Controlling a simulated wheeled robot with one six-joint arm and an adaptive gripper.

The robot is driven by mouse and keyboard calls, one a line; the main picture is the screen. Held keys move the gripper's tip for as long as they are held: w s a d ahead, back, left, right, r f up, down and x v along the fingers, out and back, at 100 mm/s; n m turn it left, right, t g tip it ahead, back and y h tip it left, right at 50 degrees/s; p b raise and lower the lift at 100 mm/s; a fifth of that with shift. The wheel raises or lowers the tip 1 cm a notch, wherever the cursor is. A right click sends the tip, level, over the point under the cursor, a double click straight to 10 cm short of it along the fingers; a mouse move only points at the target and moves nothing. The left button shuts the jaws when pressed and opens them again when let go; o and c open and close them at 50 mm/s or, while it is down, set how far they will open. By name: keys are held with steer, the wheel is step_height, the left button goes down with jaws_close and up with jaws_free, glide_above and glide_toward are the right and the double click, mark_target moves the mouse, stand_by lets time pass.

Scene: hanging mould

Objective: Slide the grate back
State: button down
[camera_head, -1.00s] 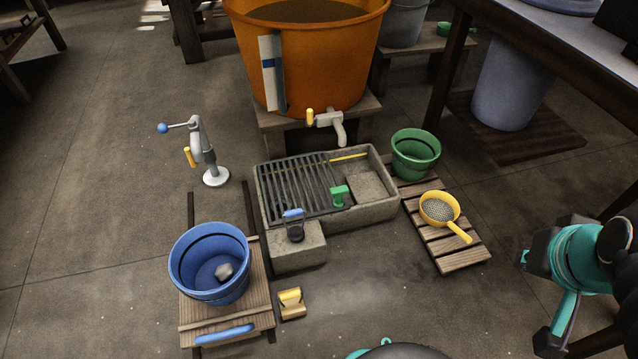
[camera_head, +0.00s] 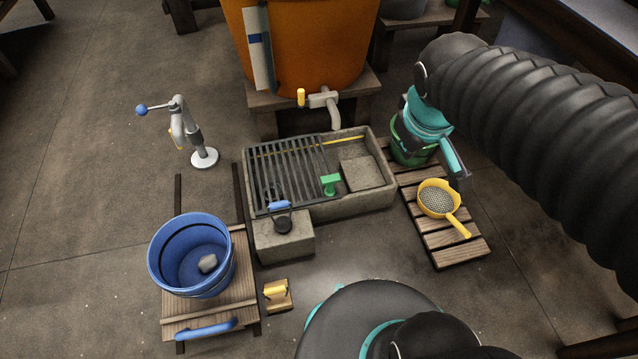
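The dark slatted grate (camera_head: 291,174) lies over the left and middle part of the concrete trough (camera_head: 372,203). A green handle (camera_head: 330,183) stands at the grate's front right corner. The right part of the trough is uncovered and shows a raised concrete block (camera_head: 366,174) inside. My gripper (camera_head: 452,172), teal and black, hangs at the right of the trough in front of the green bucket (camera_head: 401,150), which it partly hides. It is apart from the grate and its handle. Its fingers are seen from above and overlap, so their opening is unclear.
An orange tub (camera_head: 318,50) with a tap (camera_head: 325,103) stands behind the trough. A yellow sieve (camera_head: 437,200) lies on the slatted pallet (camera_head: 456,255) at right. A blue bucket (camera_head: 192,255) stands at front left.

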steer(key=w+a+f+n+g+h+b, duration=0.1)
steer(key=w+a+f+n+b, duration=0.2)
steer(key=w+a+f+n, duration=0.8)
steer(key=w+a+f+n+b, duration=0.1)
steer(key=w+a+f+n, duration=0.15)
steer(key=f, duration=0.45)
steer(key=w+a+f+n+h, duration=0.1)
steer(key=a+f+n, duration=0.3)
steer(key=f, duration=0.3)
steer(key=w+a+f+n+b, duration=0.1)
steer(key=a+f+n, duration=0.25)
steer(key=f, duration=0.25)
steer(key=b, duration=0.2)
glide_toward(328, 189)
steer(key=f, duration=0.4)
steer(key=shift+w+a+f, duration=0.2)
steer(key=shift+w, duration=0.15)
steer(key=shift+w+d, duration=0.45)
steer(key=shift+d, duration=0.1)
